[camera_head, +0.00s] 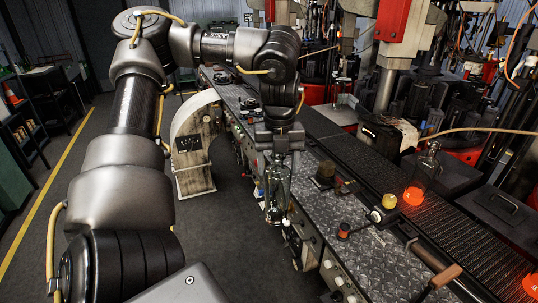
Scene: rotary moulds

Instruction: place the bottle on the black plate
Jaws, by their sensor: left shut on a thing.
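My left gripper (277,200) points downward near the middle of the picture, over the left edge of the metal walkway. It is shut on a clear glass bottle (277,186), which hangs roughly upright between the fingers and is partly hidden by them. The bottle is small and dark against the background. A flat black plate-like block (503,212) with a handle lies at the right, beyond the dark conveyor. Another black block (444,174) lies behind it. I cannot tell which one is the black plate. The held bottle is apart from both. My right gripper is not in view.
Knobs and a lever with a wooden handle (446,276) stick up from the studded metal top (345,215). Red and grey machinery fills the back right. Floor at left is open.

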